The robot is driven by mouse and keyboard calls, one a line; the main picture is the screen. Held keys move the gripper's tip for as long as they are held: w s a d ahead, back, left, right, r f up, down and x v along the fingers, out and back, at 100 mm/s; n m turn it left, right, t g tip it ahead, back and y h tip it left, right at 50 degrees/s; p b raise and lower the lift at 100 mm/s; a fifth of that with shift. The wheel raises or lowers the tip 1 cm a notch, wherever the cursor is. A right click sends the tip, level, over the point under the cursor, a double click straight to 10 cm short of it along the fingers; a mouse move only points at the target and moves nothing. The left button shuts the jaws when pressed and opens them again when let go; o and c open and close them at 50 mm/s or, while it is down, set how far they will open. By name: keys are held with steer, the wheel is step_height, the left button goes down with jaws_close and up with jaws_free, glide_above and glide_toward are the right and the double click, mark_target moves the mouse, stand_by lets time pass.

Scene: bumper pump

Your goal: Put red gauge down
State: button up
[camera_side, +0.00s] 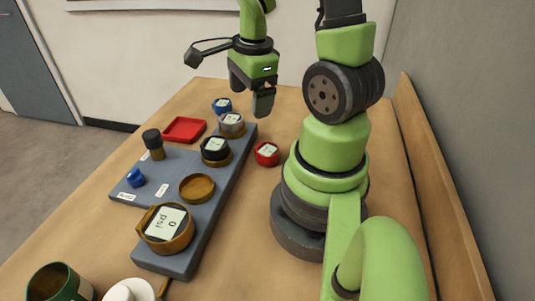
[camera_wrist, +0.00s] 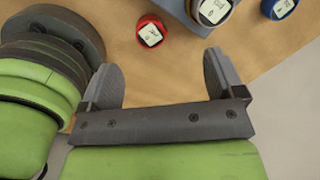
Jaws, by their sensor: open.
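The red gauge (camera_side: 267,153) sits on the wooden table just right of the grey board, near my arm's base. It also shows in the wrist view (camera_wrist: 150,32), lying on the table beyond my fingers, with its pale face up. My gripper (camera_side: 252,98) is raised above the table's far part, clear of the gauges. In the wrist view my gripper's two fingers (camera_wrist: 163,82) stand wide apart with nothing between them. The red gauge is apart from the fingers.
The grey board (camera_side: 220,185) holds a black gauge (camera_side: 215,148), a grey gauge (camera_side: 231,122), an empty brown ring (camera_side: 197,187) and a large psi gauge (camera_side: 166,228). A blue gauge (camera_side: 222,105) and a red tray (camera_side: 184,130) stand behind. A mug (camera_side: 55,284) is at front left.

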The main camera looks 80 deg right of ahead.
mark_target(269, 149)
steer(key=s+f+m, duration=0.1)
steer(key=m, duration=0.1)
steer(key=s+d+f+m, duration=0.1)
steer(key=f+m, duration=0.1)
steer(key=s+d+f+m+g, duration=0.1)
steer(key=f, duration=0.1)
steer(key=shift+s+m+y, duration=0.1)
steer(key=shift+m+y, duration=0.3)
steer(key=shift+f, duration=4.85)
steer(key=shift+c, duration=0.5)
steer(key=c, duration=1.1)
steer(key=shift+r, duration=0.2)
